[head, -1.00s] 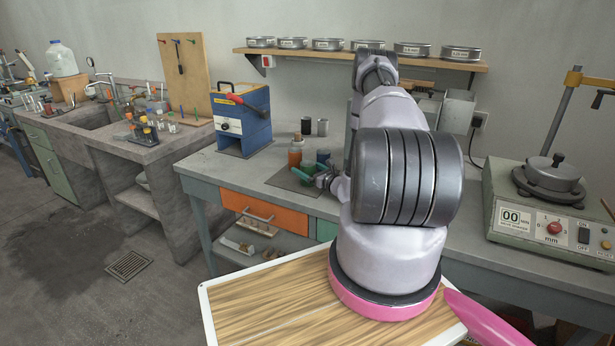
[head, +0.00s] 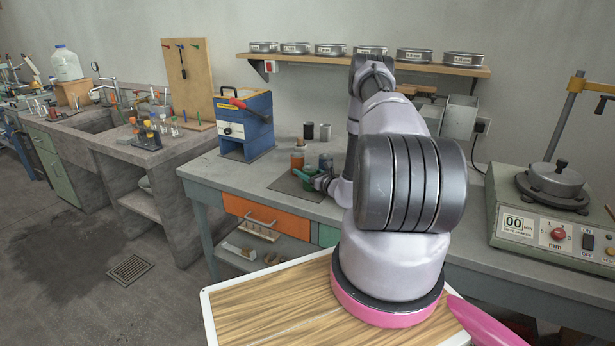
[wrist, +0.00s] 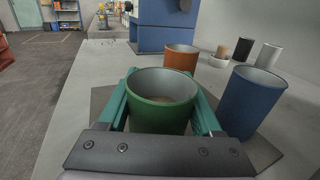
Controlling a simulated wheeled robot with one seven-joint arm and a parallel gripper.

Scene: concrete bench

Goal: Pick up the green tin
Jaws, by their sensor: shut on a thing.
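The green tin (wrist: 158,118) is an open-topped cup, upright, in the lower middle of the wrist view. My gripper (wrist: 165,100) is shut on it, with one teal finger along each side of its wall. In the head view the green tin (head: 308,183) shows small at the dark mat, with my gripper (head: 318,181) on it from the right. The tin's base is hidden, so I cannot tell whether it touches the mat.
An orange tin (wrist: 181,58) stands just behind the green tin, and a blue tin (wrist: 252,100) stands close on the right. The dark mat (wrist: 265,152) lies beneath. A blue machine (head: 243,122) stands farther left on the bench. The bench left of the mat is clear.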

